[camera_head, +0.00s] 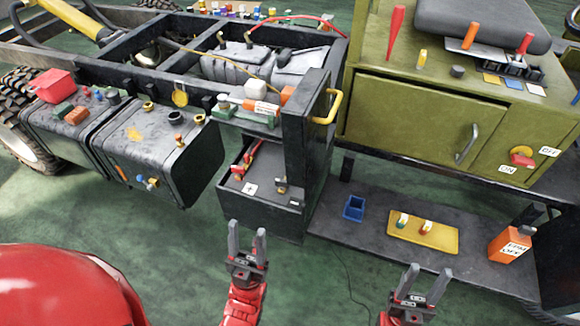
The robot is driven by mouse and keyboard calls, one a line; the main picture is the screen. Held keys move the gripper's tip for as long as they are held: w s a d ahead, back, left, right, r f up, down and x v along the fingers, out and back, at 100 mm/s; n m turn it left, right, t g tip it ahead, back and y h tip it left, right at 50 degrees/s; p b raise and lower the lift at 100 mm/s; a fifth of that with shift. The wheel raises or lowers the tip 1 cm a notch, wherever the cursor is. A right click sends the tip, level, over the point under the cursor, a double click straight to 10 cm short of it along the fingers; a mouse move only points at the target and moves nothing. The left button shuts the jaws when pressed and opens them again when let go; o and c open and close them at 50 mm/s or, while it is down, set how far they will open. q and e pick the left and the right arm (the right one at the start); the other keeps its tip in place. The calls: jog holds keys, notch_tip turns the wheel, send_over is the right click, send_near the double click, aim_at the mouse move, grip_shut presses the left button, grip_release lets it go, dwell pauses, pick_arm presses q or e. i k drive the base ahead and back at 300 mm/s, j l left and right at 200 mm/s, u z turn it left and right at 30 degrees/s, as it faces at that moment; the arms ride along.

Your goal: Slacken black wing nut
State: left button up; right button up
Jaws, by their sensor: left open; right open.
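I cannot make out the black wing nut for certain; small dark and brass fittings sit in several places. A black cap-like fitting (175,117) and a brass fitting (199,119) are on the dark tank. My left gripper (248,233) is open and empty, fingers up, just in front of that box. My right gripper (429,271) is open and empty, in front of the low shelf. Neither appears to touch anything.
The dark low shelf (335,225) holds a blue bin (354,208), a yellow tray (440,246) and an orange box (509,245). The green cabinet (410,115) stands above it. A yellow handle (329,107) juts from the frame post. A red rounded body (65,285) fills the lower left.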

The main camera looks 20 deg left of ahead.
aim_at(281, 183)
jog(key=i+j, duration=0.15)
jog(key=j, duration=0.35)
jog(key=i+j+z, duration=0.15)
jog(key=j, duration=0.85)
jog(key=i+j+z, duration=0.1)
jog(key=j, duration=0.45)
jog(key=i+j+z, duration=0.1)
jog(key=j, duration=0.45)
jog(key=i+j, duration=0.4)
jog(key=i+l, duration=0.15)
